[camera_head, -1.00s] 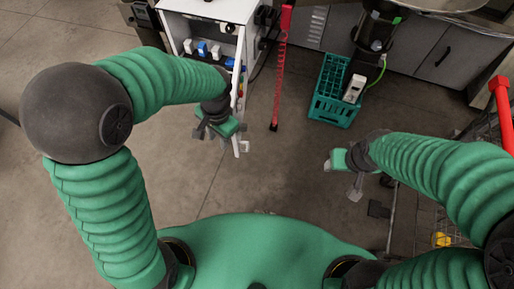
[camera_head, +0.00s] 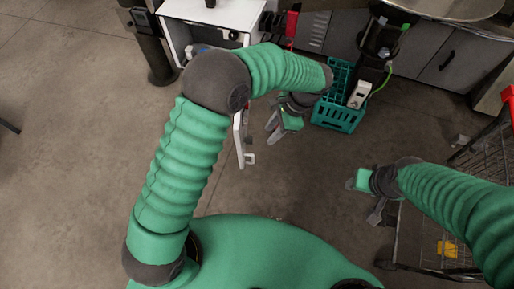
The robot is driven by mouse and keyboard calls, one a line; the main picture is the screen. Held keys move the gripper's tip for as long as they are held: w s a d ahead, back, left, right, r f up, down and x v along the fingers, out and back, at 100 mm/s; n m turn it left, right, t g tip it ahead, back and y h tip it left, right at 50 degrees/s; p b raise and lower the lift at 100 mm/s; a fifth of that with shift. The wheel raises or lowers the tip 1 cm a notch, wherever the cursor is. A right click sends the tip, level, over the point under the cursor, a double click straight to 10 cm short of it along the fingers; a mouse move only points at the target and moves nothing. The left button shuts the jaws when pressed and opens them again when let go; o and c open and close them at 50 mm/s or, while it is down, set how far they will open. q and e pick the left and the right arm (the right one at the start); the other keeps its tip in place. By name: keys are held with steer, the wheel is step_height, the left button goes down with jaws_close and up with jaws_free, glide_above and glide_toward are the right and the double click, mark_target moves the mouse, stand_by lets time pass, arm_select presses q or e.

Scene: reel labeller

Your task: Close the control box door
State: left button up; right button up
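The white control box (camera_head: 178,37) stands at the top left, its open front partly hidden by my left arm. Its door (camera_head: 239,135) is open, swung out toward me and seen almost edge-on, with a small white latch piece at its lower end. My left gripper (camera_head: 271,128) is to the right of the door, apart from it as far as I can see. Its grey fingers look spread and hold nothing. My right gripper (camera_head: 362,200) is at the right over the floor, away from the door, with its fingers apart and empty.
A teal crate (camera_head: 338,118) stands on the floor behind my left gripper, beside a dark post with a white device (camera_head: 359,92). A wire cart (camera_head: 440,225) is at the lower right. Grey cabinets (camera_head: 445,55) line the back.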

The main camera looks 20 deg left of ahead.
mark_target(253, 156)
arm_select(q)
steer(key=x, duration=1)
steer(key=b+x, duration=0.1)
steer(key=x, duration=0.5)
steer(key=shift+s+d+f, duration=0.1)
steer(key=shift+s+d, duration=0.05)
steer(key=shift+s, duration=0.25)
steer(key=shift+d, duration=0.1)
jaws_close()
